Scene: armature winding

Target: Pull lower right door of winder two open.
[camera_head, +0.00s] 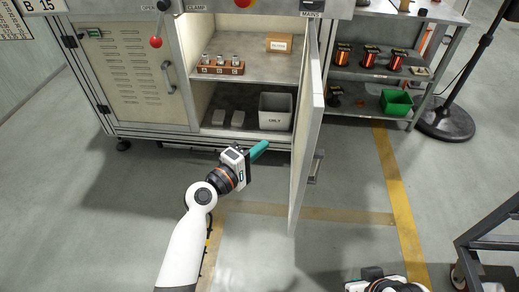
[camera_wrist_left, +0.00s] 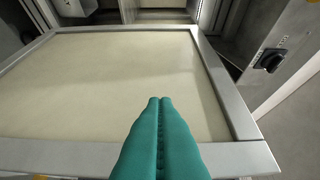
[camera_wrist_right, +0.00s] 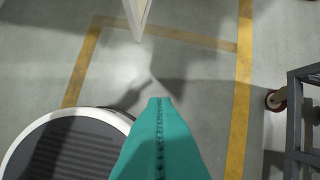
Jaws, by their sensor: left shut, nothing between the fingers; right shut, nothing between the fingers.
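The lower right door (camera_head: 307,130) of the winder cabinet stands wide open, swung out from its right side. Its bar handle (camera_head: 316,167) is on the outer face, to the right. My left gripper (camera_head: 266,144) is shut and empty, in front of the open compartment on the door's inner side. In the left wrist view the shut fingers (camera_wrist_left: 160,101) lie over the cream inner panel (camera_wrist_left: 110,80); contact cannot be told. My right gripper (camera_wrist_right: 160,101) is shut and empty over the floor; the door's bottom corner (camera_wrist_right: 138,25) shows beyond it.
The compartment holds a grey bin (camera_head: 275,112), a block with several pieces (camera_head: 220,65) and a small box (camera_head: 279,42). The left door (camera_head: 130,75) is closed. A shelf with copper spools (camera_head: 369,58) and a green bin (camera_head: 396,102) stands right. A wheeled cart (camera_head: 490,245) is at lower right.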

